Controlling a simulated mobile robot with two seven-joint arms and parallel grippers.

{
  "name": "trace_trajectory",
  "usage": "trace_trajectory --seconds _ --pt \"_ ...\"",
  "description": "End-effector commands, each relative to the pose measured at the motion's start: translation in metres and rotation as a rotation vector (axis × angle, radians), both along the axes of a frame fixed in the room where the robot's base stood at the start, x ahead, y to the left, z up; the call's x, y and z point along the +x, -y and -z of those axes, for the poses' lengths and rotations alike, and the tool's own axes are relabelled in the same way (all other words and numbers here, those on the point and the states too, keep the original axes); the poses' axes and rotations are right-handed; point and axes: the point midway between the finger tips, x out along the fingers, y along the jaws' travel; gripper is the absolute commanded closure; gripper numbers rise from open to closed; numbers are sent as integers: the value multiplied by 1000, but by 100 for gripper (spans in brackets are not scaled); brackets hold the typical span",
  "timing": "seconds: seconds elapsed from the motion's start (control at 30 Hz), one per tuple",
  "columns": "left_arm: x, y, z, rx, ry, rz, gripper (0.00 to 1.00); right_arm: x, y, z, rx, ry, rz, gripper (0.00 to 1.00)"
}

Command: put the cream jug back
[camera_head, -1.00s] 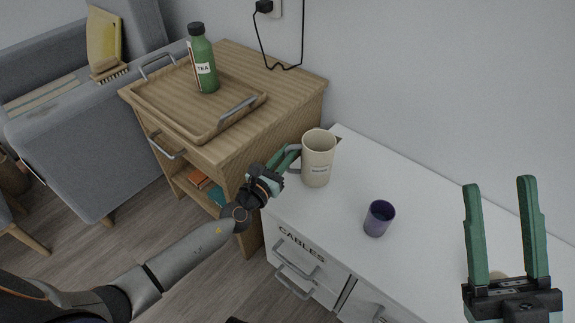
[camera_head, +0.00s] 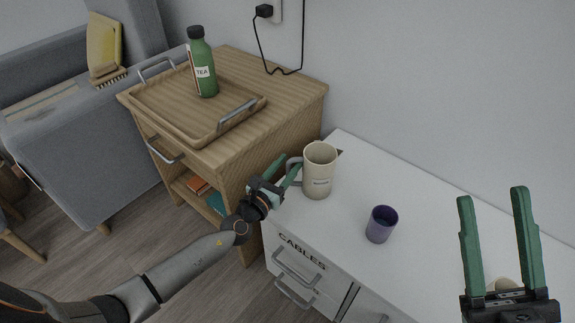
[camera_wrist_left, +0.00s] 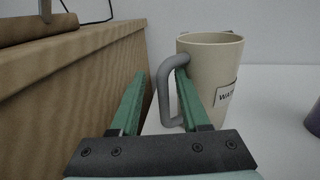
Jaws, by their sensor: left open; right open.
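The cream jug (camera_head: 318,172) stands upright on the white desk top (camera_head: 400,178), near its far left corner. It has a grey handle on its left and a label; it also shows in the left wrist view (camera_wrist_left: 212,75). My left gripper (camera_head: 284,166) is open at the handle. In the left wrist view the handle (camera_wrist_left: 167,98) shows between the spread fingers (camera_wrist_left: 160,75), apart from the left one and overlapping the right one. Whether the right finger touches it, I cannot tell. My right gripper (camera_head: 493,195) is open and empty over the desk's right part.
A purple cup (camera_head: 381,224) stands on the desk, right of the jug. A wooden cabinet (camera_head: 285,105) rises close left of my left gripper, bearing a tray (camera_head: 190,130) with a green tea bottle (camera_head: 202,70). A beige thing (camera_head: 502,284) is partly hidden behind my right gripper.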

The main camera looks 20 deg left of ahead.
Motion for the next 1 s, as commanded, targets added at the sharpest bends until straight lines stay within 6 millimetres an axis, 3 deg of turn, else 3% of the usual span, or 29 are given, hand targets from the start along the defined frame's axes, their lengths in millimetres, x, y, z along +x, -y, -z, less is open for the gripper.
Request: trace_trajectory --seconds 0.2,0.7,1.0 --pt "0 1 -6 -1 0 1 53 0 0 -7 4 0 0 50" --pt "-94 -18 -2 2 -4 3 53 -1 2 -17 15 4 -4 50" --pt "-119 -18 -3 -61 -24 7 53 -1 3 -18 16 5 -5 50"
